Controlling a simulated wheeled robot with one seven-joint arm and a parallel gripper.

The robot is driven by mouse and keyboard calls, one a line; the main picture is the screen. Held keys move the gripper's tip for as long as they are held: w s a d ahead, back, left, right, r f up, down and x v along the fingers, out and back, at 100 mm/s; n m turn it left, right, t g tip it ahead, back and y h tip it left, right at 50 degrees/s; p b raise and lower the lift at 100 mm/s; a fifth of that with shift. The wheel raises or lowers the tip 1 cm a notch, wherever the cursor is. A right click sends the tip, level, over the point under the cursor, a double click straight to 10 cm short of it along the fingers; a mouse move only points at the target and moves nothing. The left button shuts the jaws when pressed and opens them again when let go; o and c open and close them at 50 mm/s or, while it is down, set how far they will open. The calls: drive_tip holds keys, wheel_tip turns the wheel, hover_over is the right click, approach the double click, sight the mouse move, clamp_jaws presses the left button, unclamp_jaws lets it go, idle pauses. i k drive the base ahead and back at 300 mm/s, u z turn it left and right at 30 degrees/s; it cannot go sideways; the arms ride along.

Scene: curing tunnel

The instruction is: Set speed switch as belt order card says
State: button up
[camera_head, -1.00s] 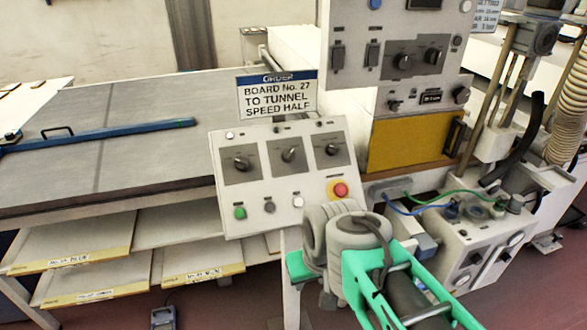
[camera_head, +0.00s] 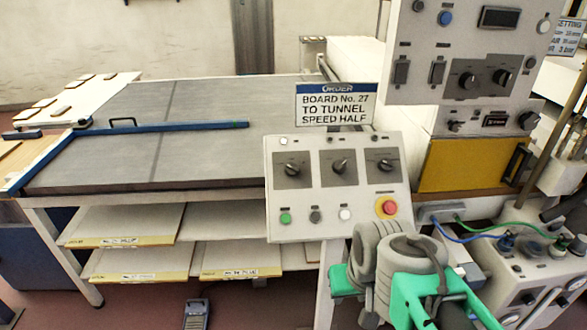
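The order card (camera_head: 336,104) stands above the control panel and reads "BOARD No. 27 TO TUNNEL SPEED HALF". The white sloped control panel (camera_head: 303,222) carries a left rotary switch (camera_head: 292,169), a middle rotary switch (camera_head: 339,166) and a right rotary switch (camera_head: 384,165). Their small labels are too blurred to read, so I cannot tell which sets speed. Below them are a green button (camera_head: 285,218), a dark button, a white button and a red stop button on yellow (camera_head: 386,207). My green and grey arm shows at the lower right, below the panel; its fingers are not clearly visible.
A taller cabinet (camera_head: 420,110) with more knobs and a yellow panel (camera_head: 466,166) stands right of the control panel. A grey-topped table (camera_head: 120,160) with a blue bar and shelves is at left. A box with blue and green cables (camera_head: 510,265) is at lower right.

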sight(292, 170)
drive_tip(key=u, duration=2.65)
drive_tip(key=k, duration=0.75)
drive_tip(key=z, duration=0.9)
drive_tip(key=i, duration=0.5)
